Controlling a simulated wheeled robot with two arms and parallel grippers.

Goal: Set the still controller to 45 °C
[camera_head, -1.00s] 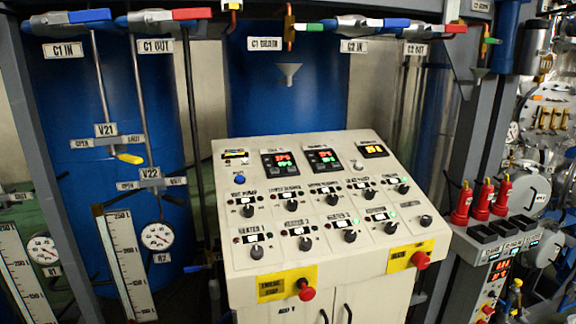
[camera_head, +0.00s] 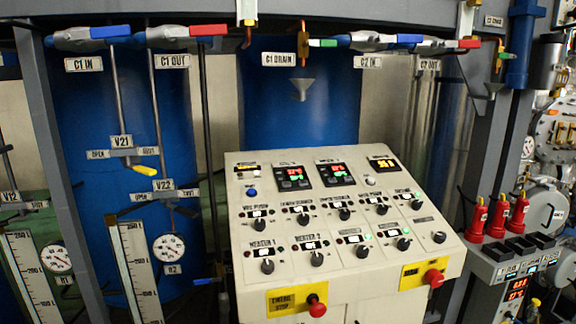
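A sloped cream control panel (camera_head: 345,270) stands in the middle of the view. Near its top edge sit two black controllers, a left one (camera_head: 293,178) and a right one (camera_head: 336,173). Each shows a red number above a green one. The digits and the small labels are too blurred to read surely, so I cannot tell which is the still controller. Neither of my grippers is in view, and nothing touches the panel.
Rows of black knobs lie below the controllers. A red stop button (camera_head: 317,308) on a yellow plate and a second red button (camera_head: 434,278) stick out at the panel's front. A yellow-digit display (camera_head: 384,164) is at the upper right. Valves and pipes line the back.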

